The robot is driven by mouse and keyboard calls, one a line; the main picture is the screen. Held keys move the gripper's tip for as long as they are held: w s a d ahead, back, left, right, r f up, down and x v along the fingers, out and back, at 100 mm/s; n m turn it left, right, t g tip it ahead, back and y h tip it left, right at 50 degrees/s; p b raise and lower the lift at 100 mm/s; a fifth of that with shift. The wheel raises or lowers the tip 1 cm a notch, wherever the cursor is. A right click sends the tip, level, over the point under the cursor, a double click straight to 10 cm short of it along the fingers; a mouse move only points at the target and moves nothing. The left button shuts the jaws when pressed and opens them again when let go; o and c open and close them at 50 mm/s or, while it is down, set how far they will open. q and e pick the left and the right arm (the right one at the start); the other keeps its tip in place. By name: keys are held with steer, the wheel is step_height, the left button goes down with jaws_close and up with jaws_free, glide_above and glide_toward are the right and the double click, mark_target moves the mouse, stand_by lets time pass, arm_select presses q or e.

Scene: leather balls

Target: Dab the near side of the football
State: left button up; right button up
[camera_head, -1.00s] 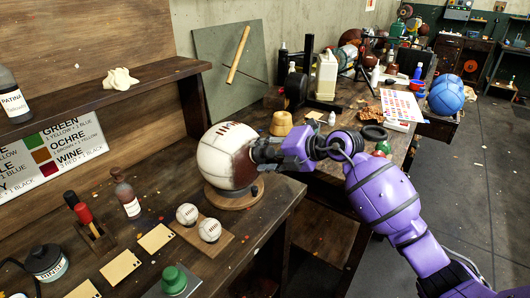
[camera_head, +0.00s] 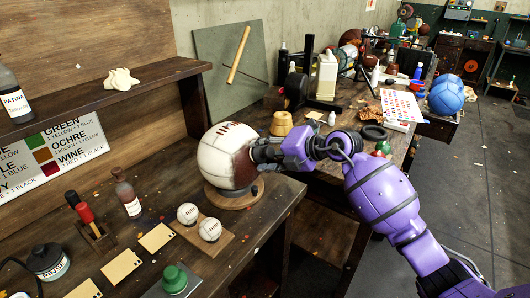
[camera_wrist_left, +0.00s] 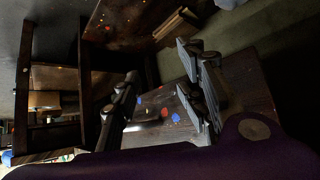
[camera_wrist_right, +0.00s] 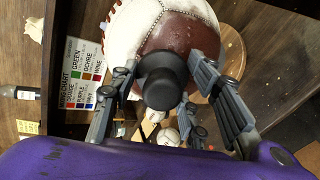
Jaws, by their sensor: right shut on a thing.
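The football (camera_head: 220,158) is white with dark laces on top and a brown area on its right side. It rests on a round wooden stand (camera_head: 228,200). My right gripper (camera_head: 262,154) is at the ball's right side. In the right wrist view, its fingers (camera_wrist_right: 163,100) are shut on a dark round-headed dabber (camera_wrist_right: 160,78). The dabber's head overlaps the brown part of the football (camera_wrist_right: 185,35); its contact face is hidden. My left gripper (camera_wrist_left: 160,100) shows only in the left wrist view, with its fingers apart and nothing between them.
Two small white balls (camera_head: 198,222) sit on a wooden board left of the stand's front. A blue ball (camera_head: 445,95) stands at the back right.

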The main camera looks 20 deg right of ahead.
arm_select(q)
steer(key=shift+t, duration=0.4)
steer(key=shift+w+r+p, duration=0.6)
steer(key=shift+w+r, duration=0.2)
steer(key=shift+r, duration=0.3)
steer(key=shift+w+r+p, duration=0.55)
steer(key=shift+w+r, duration=0.2)
steer(key=shift+r, duration=0.3)
stand_by(5.5)
